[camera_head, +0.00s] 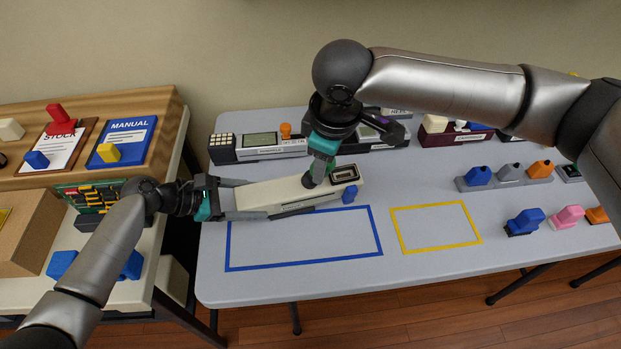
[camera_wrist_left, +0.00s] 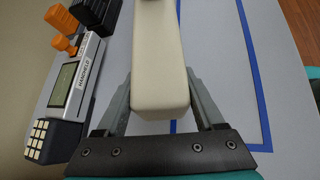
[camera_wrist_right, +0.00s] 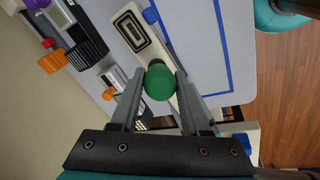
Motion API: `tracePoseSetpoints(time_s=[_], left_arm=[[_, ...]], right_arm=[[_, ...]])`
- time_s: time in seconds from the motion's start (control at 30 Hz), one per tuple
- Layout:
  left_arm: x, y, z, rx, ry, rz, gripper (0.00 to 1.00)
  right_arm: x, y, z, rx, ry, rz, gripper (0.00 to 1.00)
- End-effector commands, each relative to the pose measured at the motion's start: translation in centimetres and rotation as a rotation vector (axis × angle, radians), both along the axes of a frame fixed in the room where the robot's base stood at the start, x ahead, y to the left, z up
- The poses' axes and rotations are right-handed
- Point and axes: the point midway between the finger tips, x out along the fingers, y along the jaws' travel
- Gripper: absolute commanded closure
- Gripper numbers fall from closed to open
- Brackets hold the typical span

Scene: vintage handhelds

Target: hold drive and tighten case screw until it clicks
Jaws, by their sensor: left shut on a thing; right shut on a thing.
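The drive (camera_head: 275,192) is a long cream block with a dark port at its right end. It lies above the blue outlined rectangle on the table, and whether it touches the table is unclear. My left gripper (camera_head: 250,199) is shut on the drive's left end, fingers along both sides, as the left wrist view (camera_wrist_left: 160,85) shows. My right gripper (camera_head: 320,178) points down over the drive near the port. It is shut on a green round-topped tool (camera_wrist_right: 160,82), probably the screwdriver. The case screw and the tool's tip are hidden.
A blue knob (camera_head: 349,193) is beside the drive's port end. Handheld devices (camera_head: 262,146) line the table's back edge. A yellow outlined square (camera_head: 436,205) is empty. Coloured pieces (camera_head: 525,221) stand at right. A side table at left holds a blue manual (camera_head: 128,136) and a cardboard box (camera_head: 28,232).

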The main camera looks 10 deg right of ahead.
Motion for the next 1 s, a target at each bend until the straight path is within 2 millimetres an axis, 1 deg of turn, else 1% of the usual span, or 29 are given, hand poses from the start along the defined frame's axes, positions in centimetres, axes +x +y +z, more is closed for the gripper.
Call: tracePoseSetpoints(time_s=[0.03, 0.2, 0.23, 0.27, 0.67, 1.0], left_arm=[[-0.64, 0.36, -1.26, 0.024, 0.018, -0.004, 1.0], [-0.65, 0.35, -1.27, 0.024, 0.018, -0.004, 1.0], [-0.65, 0.35, -1.27, 0.023, 0.018, -0.004, 1.0], [-0.65, 0.35, -1.27, 0.023, 0.018, -0.004, 1.0], [-0.64, 0.34, -1.27, 0.022, 0.018, -0.003, 1.0], [-0.62, 0.32, -1.25, 0.022, 0.018, -0.002, 1.0]], right_arm=[[-0.1, 0.07, -0.15, 0.001, 0.003, 0.002, 0.76], [-0.12, 0.07, -0.16, 0.001, 0.004, 0.002, 0.95], [-0.12, 0.07, -0.16, 0.001, 0.004, 0.002, 0.99], [-0.13, 0.08, -0.16, 0.001, 0.004, 0.002, 1.0], [-0.24, 0.12, -0.14, 0.002, 0.006, 0.005, 1.0], [-0.36, 0.14, 0.38, 0.002, 0.006, 0.005, 1.0]])
